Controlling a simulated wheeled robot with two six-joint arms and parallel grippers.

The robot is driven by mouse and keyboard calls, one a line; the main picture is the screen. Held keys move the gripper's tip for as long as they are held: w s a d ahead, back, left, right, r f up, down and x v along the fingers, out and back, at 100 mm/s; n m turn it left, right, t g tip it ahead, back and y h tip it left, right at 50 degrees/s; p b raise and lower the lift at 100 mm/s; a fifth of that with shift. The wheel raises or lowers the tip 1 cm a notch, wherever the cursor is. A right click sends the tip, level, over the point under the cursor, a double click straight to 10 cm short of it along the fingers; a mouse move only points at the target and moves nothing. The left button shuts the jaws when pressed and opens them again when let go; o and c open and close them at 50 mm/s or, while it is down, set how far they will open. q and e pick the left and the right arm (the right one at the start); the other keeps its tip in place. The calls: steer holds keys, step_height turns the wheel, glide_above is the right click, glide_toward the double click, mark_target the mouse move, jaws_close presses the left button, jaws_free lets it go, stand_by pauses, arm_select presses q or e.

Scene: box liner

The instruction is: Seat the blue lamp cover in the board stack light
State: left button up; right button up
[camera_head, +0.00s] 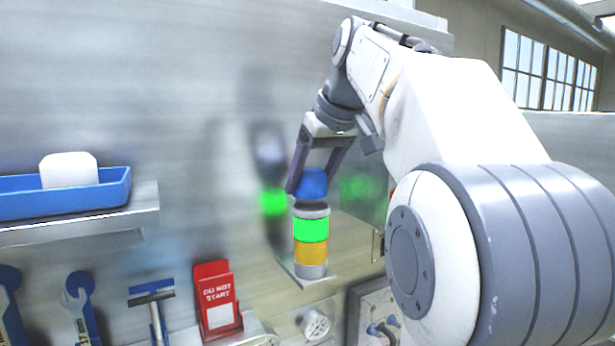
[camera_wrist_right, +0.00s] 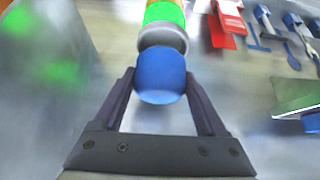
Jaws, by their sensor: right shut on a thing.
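The blue lamp cover (camera_head: 313,183) is between the fingers of my right gripper (camera_head: 314,190), which is shut on it. It also shows in the right wrist view (camera_wrist_right: 161,76), with a dark finger on each side. The stack light (camera_head: 311,254) stands on a small shelf on the board, with a lit green section above an amber one and a grey base. The cover is directly above the stack light's grey top. Whether they touch, I cannot tell. In the wrist view the grey top (camera_wrist_right: 163,36) borders the cover. My left gripper is not in view.
A blue tray (camera_head: 95,199) with a white block sits on a ledge at the left. Below hang wrenches (camera_head: 76,300) and a red "DO NOT START" holder (camera_head: 214,285). A grey knob (camera_head: 316,324) is below the stack light. The metal panel left of the light is bare.

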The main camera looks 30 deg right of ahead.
steer(key=shift+f+b, duration=0.9)
steer(key=shift+f, duration=0.1)
stand_by(0.7)
steer(key=o, duration=1)
steer(key=shift+s, duration=0.1)
steer(key=o, duration=0.3)
steer(key=shift+r, duration=0.1)
steer(key=p+v, duration=0.1)
steer(key=v, duration=0.9)
